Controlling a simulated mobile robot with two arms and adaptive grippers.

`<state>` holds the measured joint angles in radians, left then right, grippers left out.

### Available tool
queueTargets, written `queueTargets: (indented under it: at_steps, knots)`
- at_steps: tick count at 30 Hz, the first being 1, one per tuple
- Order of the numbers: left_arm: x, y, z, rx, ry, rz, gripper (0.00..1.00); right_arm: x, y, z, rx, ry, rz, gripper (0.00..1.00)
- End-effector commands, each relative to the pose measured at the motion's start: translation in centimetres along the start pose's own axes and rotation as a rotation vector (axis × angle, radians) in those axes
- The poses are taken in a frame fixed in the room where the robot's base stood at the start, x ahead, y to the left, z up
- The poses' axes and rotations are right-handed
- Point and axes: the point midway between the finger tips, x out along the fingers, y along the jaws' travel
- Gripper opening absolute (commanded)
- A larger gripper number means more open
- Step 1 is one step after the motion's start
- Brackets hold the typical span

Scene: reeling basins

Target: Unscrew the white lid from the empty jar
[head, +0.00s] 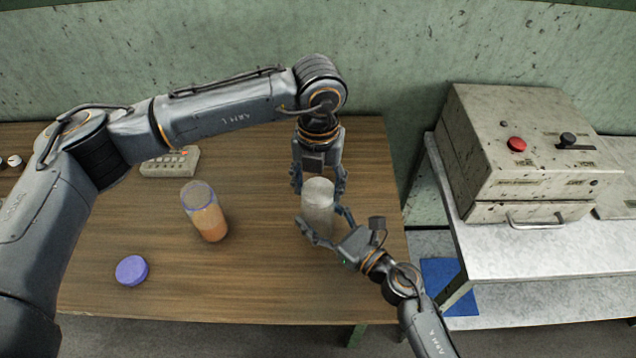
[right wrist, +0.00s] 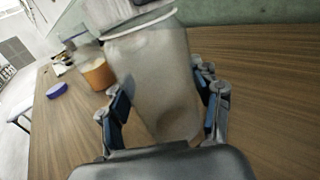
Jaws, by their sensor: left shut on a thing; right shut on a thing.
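The empty jar (head: 317,214) is clear and greyish and stands upright near the right side of the wooden table. In the right wrist view the jar (right wrist: 158,85) fills the middle. The white lid (head: 318,185) is at its top, and also shows at the top edge of the right wrist view (right wrist: 112,12). I cannot tell whether it is still threaded on. My left gripper (head: 319,187) points down from above, its fingers shut on the lid. My right gripper (head: 324,226) comes from the front right and is shut around the jar body; its fingers (right wrist: 166,112) flank the jar.
A jar with orange contents (head: 209,222) stands open to the left. A purple lid (head: 131,270) lies near the table's front left. A small box with buttons (head: 170,162) is behind them. A metal machine (head: 520,150) stands on a separate bench at right.

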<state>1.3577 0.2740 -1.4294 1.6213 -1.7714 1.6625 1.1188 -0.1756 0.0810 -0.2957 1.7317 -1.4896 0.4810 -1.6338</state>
Motion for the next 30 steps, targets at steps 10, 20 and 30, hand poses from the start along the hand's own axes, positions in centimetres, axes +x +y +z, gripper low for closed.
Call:
queueTargets:
  at_steps: [10, 20, 30]
  knots:
    - [0.03, -0.01, 0.02, -0.699, 0.000, -0.001, 0.21, 0.03, 0.08, 0.05, -0.001, -0.001, 0.002, 0.00]
    - [0.01, 0.05, 0.04, -1.003, -0.001, 0.000, 0.21, 0.03, 0.09, 0.06, -0.001, -0.001, 0.002, 0.00]
    - [0.02, 0.04, 0.04, -1.004, -0.001, 0.000, 0.21, 0.02, 0.03, 0.04, 0.000, -0.001, 0.001, 0.00]
